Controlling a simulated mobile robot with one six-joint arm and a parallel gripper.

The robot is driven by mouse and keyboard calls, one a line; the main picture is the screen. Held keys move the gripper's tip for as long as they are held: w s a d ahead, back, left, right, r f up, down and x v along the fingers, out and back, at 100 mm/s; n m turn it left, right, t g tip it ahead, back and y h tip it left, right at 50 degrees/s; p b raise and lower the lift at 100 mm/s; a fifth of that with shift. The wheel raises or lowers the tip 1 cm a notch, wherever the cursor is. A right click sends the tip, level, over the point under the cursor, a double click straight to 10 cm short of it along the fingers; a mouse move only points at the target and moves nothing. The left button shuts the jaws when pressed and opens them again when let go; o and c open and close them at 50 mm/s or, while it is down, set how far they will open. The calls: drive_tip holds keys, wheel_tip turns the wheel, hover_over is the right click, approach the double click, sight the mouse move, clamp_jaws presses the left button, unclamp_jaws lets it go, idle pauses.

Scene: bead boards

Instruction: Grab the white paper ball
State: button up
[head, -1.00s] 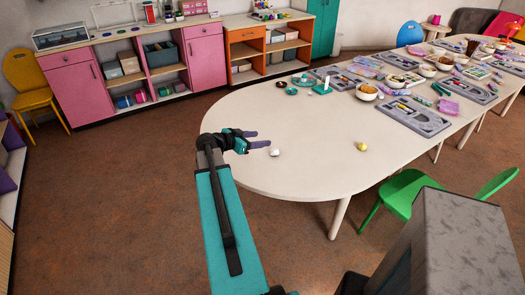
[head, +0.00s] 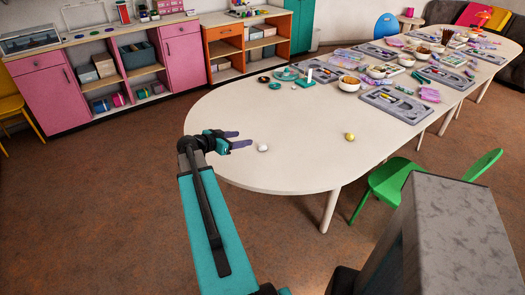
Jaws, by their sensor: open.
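The white paper ball (head: 263,148) lies on the near left part of the pale table (head: 300,165). My gripper (head: 244,139) is over the table's left end, just left of the ball. Its two dark fingers point right, toward the ball, and are apart with nothing between them. The ball looks a little beyond the fingertips and slightly lower in the picture. I cannot tell the exact height of the fingers above the table.
A yellow ball (head: 350,137) lies on the table to the right. Grey trays (head: 395,104), bowls (head: 349,84) and a white upright piece on a teal base (head: 308,77) stand farther back. A green chair (head: 390,185) is at the table's near side. The table around the white ball is clear.

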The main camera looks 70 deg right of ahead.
drive_tip(key=b, duration=0.6)
approach(261, 147)
drive_tip(key=v, duration=0.4)
drive_tip(key=shift+f, duration=0.1)
drive_tip(key=shift+p+x, duration=1)
drive_tip(key=shift+x, duration=3.3)
drive_tip(key=shift+d, duration=0.1)
drive_tip(key=shift+p+x, duration=1)
drive_tip(key=shift+x, duration=0.9)
drive_tip(key=shift+s+d+f, duration=0.2)
drive_tip(key=shift+d, duration=0.3)
